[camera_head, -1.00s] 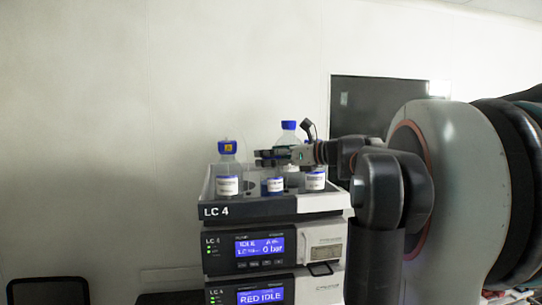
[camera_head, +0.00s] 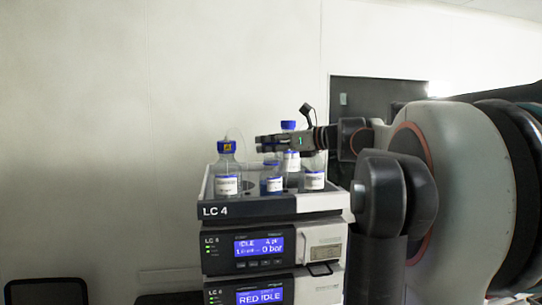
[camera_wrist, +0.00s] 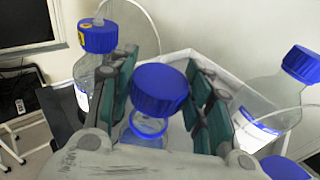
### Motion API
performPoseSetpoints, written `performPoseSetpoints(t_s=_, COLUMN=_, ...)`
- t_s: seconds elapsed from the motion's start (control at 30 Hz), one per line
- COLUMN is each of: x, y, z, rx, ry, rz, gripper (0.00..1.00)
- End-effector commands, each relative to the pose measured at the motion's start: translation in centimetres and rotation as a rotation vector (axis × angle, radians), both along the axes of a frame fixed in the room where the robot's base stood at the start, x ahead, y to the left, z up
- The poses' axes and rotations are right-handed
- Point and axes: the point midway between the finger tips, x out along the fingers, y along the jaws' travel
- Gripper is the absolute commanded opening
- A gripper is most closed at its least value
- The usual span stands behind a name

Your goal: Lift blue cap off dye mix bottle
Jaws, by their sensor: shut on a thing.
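My gripper (camera_head: 264,144) is above the tray on top of the LC 4 stack, just over a small clear bottle with a white label (camera_head: 273,184). In the wrist view, its dark green-padded fingers are shut on a ribbed blue cap (camera_wrist: 161,86). The bottle (camera_wrist: 143,138) shows below the cap, with a blue ring at its neck. The cap looks raised off the neck, though it hides part of the opening. In the head view, the fingers hide the cap. The label is too small to read.
A blue-capped bottle with a tube (camera_head: 227,170) stands at the tray's left. A taller blue-capped bottle (camera_head: 291,162) is behind my gripper, and another labelled bottle (camera_head: 314,181) is at right. The tray wall (camera_head: 270,208) surrounds them. Space above is free.

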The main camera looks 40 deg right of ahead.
Motion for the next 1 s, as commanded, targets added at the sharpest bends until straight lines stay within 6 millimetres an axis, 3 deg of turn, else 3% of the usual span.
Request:
performPoseSetpoints(t_s=0.5, x=0.1, y=0.0, z=12.3, rx=0.001, ry=0.000, rz=0.001, gripper=0.34)
performPoseSetpoints(t_s=0.7, x=0.1, y=0.0, z=15.0, rx=0.001, ry=0.000, rz=0.001, gripper=0.34)
performPoseSetpoints(t_s=1.0, x=0.0, y=0.0, z=16.3, rx=0.001, ry=0.000, rz=0.001, gripper=0.34)
